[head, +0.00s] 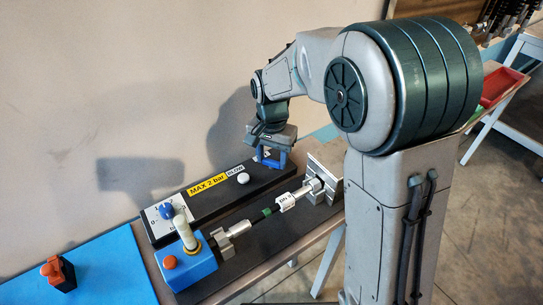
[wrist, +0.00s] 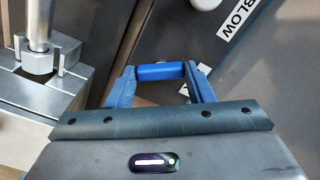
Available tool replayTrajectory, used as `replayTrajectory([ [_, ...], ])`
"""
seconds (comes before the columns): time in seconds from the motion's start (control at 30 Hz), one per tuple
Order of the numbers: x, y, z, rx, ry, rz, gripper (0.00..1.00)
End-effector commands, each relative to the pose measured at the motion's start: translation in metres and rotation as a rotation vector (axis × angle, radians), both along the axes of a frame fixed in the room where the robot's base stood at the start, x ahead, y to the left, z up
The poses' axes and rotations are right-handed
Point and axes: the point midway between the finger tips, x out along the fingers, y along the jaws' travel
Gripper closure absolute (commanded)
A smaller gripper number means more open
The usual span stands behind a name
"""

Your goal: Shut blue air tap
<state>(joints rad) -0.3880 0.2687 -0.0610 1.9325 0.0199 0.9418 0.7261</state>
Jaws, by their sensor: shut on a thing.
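My gripper (head: 272,160) is at the far end of the black panel, below the wrist. In the wrist view its two blue fingers (wrist: 161,78) close on a short blue bar, which looks like the handle of the blue air tap (wrist: 160,71). The bar lies crosswise between the fingertips. The tap's body is hidden, and I cannot tell how far the handle is turned. In the head view the blue fingers and the blue tap blend together.
A white button (head: 243,178) sits near the BLOW label (head: 235,169). A blue knob (head: 166,209) is on a white dial plate at the panel's near end. A blue box (head: 187,262) with an orange button and a clamped rod (head: 252,221) lie in front. A blue mat (head: 95,270) is at left.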

Motion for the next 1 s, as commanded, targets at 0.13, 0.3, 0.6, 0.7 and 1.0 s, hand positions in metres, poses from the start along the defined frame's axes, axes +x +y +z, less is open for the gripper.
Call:
replayTrajectory([
  [0.13,0.0006,0.0001,0.001,0.002,-0.002,0.139,0.76],
  [0.3,0.0007,-0.0001,0.0012,0.001,-0.002,0.301,0.76],
  [0.6,0.0008,0.0002,0.0015,0.001,-0.003,0.583,0.76],
  [0.7,0.0008,0.0002,0.0015,0.001,-0.003,0.673,0.76],
  [1.0,0.0008,0.0006,0.0015,0.002,-0.003,0.887,0.76],
])
